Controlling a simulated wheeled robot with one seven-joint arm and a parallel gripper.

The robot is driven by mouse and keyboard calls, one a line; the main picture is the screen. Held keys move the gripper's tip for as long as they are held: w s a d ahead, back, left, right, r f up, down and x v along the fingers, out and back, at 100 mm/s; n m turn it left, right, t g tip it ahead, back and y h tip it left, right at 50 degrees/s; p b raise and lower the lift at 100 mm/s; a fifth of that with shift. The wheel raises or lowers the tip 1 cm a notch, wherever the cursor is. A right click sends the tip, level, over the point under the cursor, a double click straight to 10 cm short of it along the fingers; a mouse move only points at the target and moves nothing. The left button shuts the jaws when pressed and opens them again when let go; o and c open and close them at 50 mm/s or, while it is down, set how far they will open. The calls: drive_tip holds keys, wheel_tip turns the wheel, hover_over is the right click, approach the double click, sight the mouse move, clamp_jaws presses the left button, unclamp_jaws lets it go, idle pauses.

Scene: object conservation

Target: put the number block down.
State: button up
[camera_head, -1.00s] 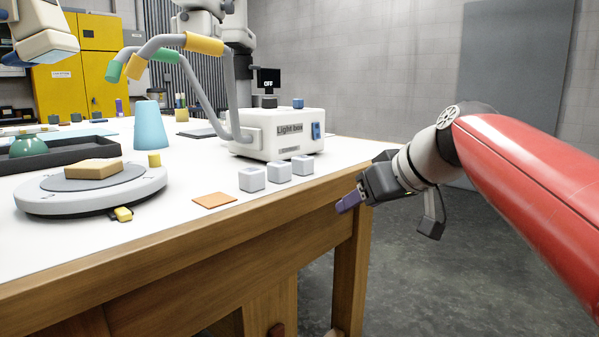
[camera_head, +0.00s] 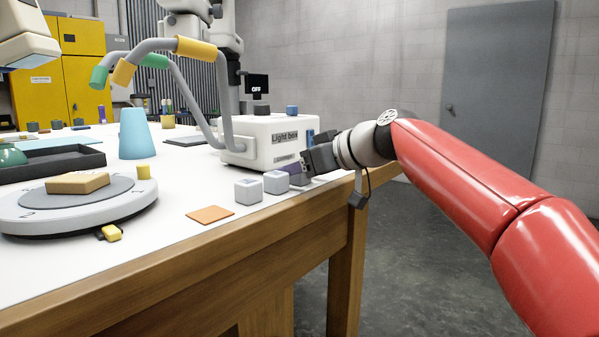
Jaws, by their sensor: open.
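Two small white cube blocks stand on the table's front right part: a left one (camera_head: 248,191) and a middle one (camera_head: 276,182). My gripper (camera_head: 296,173) reaches in from the right, low over the table edge, with its purplish fingers just right of the middle block. The gripper is open. A third block at the right end of the row is largely or wholly hidden by the fingers. I cannot tell whether the fingers touch it or are around it. No number is readable on the blocks.
A white light box (camera_head: 262,138) stands close behind the blocks, and its screen reads OFF. An orange square (camera_head: 210,215) lies flat to the left. A round turntable (camera_head: 30,213) bears a tan block (camera_head: 78,183). The table's wooden edge (camera_head: 200,255) runs below.

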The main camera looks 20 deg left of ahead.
drive_tip(key=shift+a, duration=0.1)
drive_tip(key=shift+c, duration=0.3)
drive_tip(key=c, duration=1.1)
drive_tip(key=shift+o, duration=0.2)
drive_tip(key=shift+r, duration=0.15)
